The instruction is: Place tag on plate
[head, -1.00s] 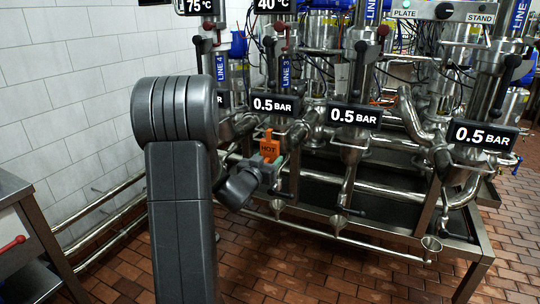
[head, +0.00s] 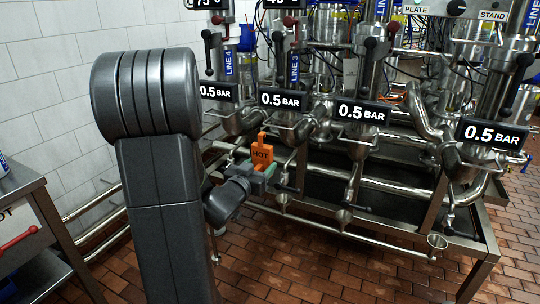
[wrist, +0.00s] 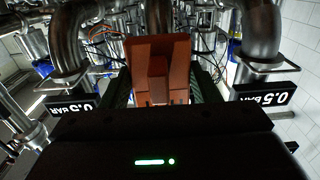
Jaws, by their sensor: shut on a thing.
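An orange tag marked HOT (head: 262,152) stands upright in my gripper (head: 259,170), which is shut on its lower part. In the wrist view the tag (wrist: 158,68) sits between the fingers, its shaded face towards the camera. My gripper is in front of the valve rack, below the 0.5 BAR displays of the left lines. I cannot tell which surface is the plate for the tag.
Steel pipes and valves (head: 310,125) crowd close behind the tag. Small funnels (head: 437,241) sit on a low front rail. A steel table (head: 25,220) with a red handle stands at the left. Open brick floor (head: 300,275) lies in front.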

